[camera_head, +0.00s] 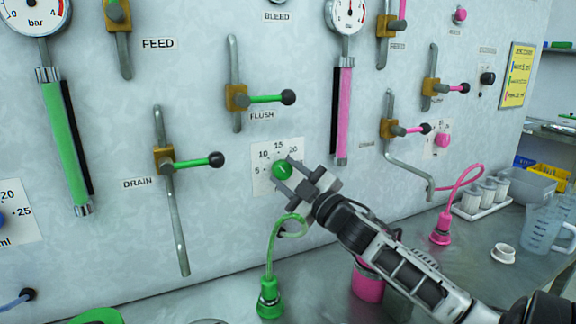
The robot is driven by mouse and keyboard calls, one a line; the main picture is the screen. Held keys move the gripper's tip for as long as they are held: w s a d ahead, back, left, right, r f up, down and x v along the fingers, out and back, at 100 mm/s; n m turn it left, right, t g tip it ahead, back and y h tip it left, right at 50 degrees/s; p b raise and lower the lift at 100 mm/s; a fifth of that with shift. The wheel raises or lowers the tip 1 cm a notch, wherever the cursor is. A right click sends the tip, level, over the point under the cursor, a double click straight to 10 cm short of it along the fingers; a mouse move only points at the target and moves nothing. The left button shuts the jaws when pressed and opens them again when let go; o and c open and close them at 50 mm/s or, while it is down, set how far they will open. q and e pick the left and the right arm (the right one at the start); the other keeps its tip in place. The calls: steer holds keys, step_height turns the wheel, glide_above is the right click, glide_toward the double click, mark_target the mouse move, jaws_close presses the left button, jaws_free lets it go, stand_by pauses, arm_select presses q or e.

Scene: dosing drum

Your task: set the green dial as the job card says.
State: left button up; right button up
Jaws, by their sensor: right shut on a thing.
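The green dial (282,170) sits on a white scale plate (262,181) on the wall panel, with 5, 10, 15 and 20 readable around it. My right gripper (284,175) is at the dial, its fingers shut on it from the lower right. The fingers hide part of the dial and the lower right of the scale, so I cannot tell where its pointer stands. The yellow job card (516,75) hangs at the panel's upper right; its coloured lines are too small to read. My left gripper is not in view.
Green-handled FLUSH (268,98) and DRAIN (196,162) valves stick out left of the dial. A green hose (271,245) hangs just below my right gripper. A pink dial (443,140), white cups (480,196) and a clear jug (541,232) are on the right.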

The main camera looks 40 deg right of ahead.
steer(key=shift+n+y+p, duration=0.4)
steer(key=shift+n+p, duration=0.05)
steer(key=shift+n, duration=0.35)
steer(key=o, duration=1)
